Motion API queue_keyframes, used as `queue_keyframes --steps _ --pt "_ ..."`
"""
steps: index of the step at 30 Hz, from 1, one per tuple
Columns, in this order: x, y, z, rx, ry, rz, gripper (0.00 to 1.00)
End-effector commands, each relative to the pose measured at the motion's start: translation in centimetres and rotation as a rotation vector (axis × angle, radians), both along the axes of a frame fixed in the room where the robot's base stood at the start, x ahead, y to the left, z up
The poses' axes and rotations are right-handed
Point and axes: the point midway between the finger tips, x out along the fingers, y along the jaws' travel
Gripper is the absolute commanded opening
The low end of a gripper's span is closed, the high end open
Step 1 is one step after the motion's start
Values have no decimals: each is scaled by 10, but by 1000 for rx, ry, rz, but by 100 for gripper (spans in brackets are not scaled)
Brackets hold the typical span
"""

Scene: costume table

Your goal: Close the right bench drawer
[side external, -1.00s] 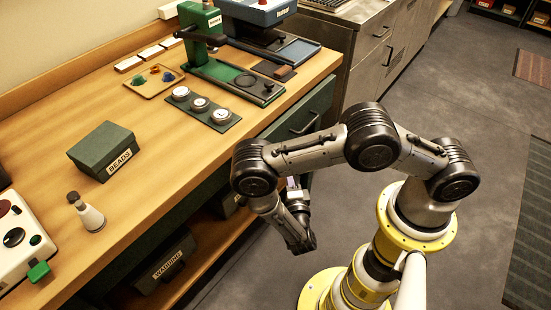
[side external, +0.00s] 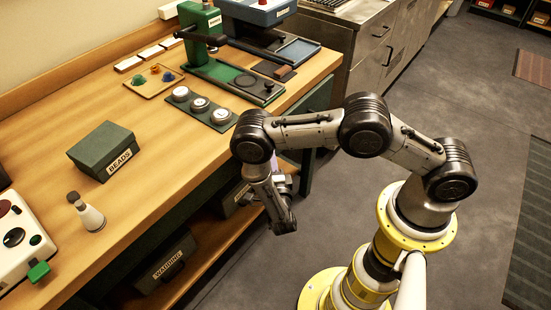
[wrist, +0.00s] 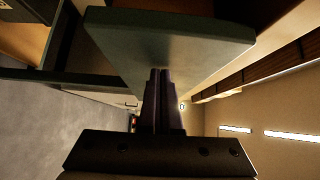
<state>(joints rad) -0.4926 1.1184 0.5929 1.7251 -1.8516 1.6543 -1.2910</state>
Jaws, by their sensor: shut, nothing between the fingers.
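The right bench drawer's dark green front (wrist: 180,38) fills the upper middle of the wrist view. My gripper (wrist: 158,72) is shut and empty, with its fingertips at this front; I cannot tell whether they touch it. In the side view the drawer front is mostly hidden behind my arm, under the bench top's front edge. My gripper's fingers are also mostly hidden there, behind my wrist.
The wooden bench top (side external: 165,165) holds a green BEADS box (side external: 106,150), a strip with several round-lidded tins (side external: 200,104) and a green press (side external: 200,35). A WADDING box (side external: 165,265) stands on the lower shelf. Grey floor (side external: 345,215) in front is clear.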

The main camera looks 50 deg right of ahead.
Motion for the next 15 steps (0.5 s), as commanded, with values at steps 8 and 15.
queue_keyframes --steps 8,15 --pt "40 0 1 3 -4 -1 0" --pt "44 1 2 8 -11 2 0"
